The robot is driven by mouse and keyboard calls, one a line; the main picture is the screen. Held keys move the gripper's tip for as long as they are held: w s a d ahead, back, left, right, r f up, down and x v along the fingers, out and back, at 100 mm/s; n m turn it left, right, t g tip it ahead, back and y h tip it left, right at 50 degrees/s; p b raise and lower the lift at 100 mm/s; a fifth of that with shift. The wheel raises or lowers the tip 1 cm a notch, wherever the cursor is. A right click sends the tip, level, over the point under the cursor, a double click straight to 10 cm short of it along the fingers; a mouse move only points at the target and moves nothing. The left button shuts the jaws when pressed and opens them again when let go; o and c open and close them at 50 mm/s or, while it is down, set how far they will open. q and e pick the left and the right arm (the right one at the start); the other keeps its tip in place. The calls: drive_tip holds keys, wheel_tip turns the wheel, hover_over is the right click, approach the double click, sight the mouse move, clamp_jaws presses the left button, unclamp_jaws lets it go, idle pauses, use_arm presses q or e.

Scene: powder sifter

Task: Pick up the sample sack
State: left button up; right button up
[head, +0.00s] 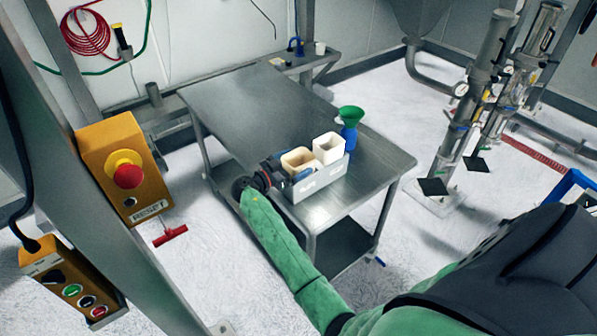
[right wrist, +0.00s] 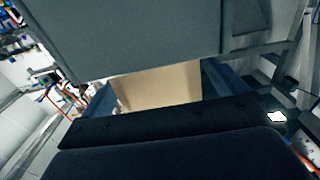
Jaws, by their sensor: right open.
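The sample sack appears to be the tan, open-topped one (head: 297,157) in a grey bin (head: 318,184) on the metal table. It stands beside a white open-topped container (head: 328,147) in the same bin. My right gripper (head: 277,171) is at the left end of the bin, close to the tan sack. In the right wrist view, the open fingers (right wrist: 162,88) lie to either side of the tan sack (right wrist: 158,87). A grey bin wall (right wrist: 150,35) hides part of the sack. I cannot tell whether the fingers touch it. My left gripper is not in view.
A blue bottle with a green funnel (head: 351,121) stands just behind the bin. The metal table (head: 235,100) is bare on its left and far part. A steel post with a red button box (head: 125,172) stands at left. Pipework (head: 470,100) stands at right.

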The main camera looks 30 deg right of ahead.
drive_tip(key=shift+d, duration=0.1)
drive_tip(key=c, duration=1.4)
